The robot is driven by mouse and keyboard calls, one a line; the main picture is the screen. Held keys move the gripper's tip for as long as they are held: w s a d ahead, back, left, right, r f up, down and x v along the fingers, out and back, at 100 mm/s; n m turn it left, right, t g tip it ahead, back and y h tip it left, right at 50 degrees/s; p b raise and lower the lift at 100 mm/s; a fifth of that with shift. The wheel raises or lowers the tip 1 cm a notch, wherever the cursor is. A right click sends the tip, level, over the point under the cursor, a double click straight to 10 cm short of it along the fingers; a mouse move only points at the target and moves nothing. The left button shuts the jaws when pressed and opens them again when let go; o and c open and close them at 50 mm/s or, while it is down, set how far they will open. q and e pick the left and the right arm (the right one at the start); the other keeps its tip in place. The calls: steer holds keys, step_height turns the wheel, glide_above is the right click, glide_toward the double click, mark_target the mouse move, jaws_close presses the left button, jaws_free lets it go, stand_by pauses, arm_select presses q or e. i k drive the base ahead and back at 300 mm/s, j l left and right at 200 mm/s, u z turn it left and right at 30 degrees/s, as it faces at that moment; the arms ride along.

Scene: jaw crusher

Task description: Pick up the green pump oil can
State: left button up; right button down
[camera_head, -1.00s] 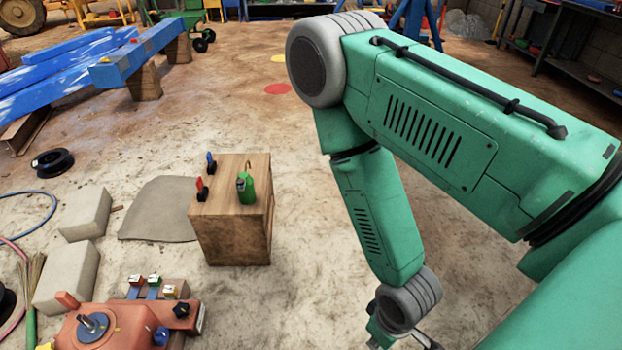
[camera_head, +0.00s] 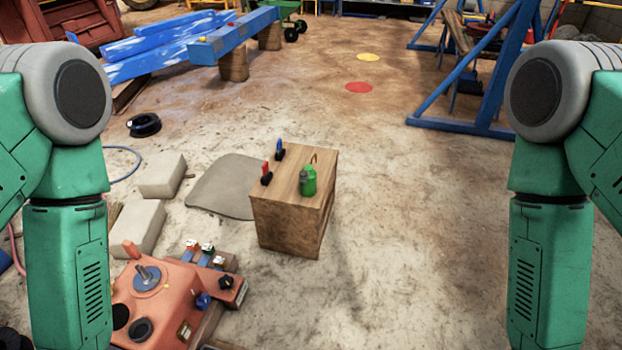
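The green pump oil can (camera_head: 308,181) stands upright on top of a wooden block (camera_head: 284,223), near its right side. A thin spout shows above the can. Both my green arms hang down at the left and right edges of the head view. Their forearms run out of the bottom of the picture, so neither gripper shows. Nothing of mine touches the can or the block.
Red and blue-handled items (camera_head: 266,173) stand on the block's left side. An orange machine (camera_head: 160,300) is at the front left. Pale blocks (camera_head: 140,226) and a grey mat (camera_head: 222,187) lie left. The floor right of the wooden block is clear.

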mark_target(308, 185)
steer(key=i+l+u, duration=0.15)
steer(key=u, duration=0.7)
steer(key=i+l+u, duration=0.25)
steer(key=l, duration=0.3)
steer(key=i+l+u, duration=0.1)
steer(key=l+u, duration=0.2)
steer(key=l, duration=0.2)
steer(key=i+l+u, duration=0.1)
steer(key=l+u, duration=0.15)
steer(key=l, duration=0.35)
steer(key=l+u, duration=0.25)
steer(key=l, duration=2.6)
steer(key=i+u, duration=0.05)
steer(key=i, duration=0.05)
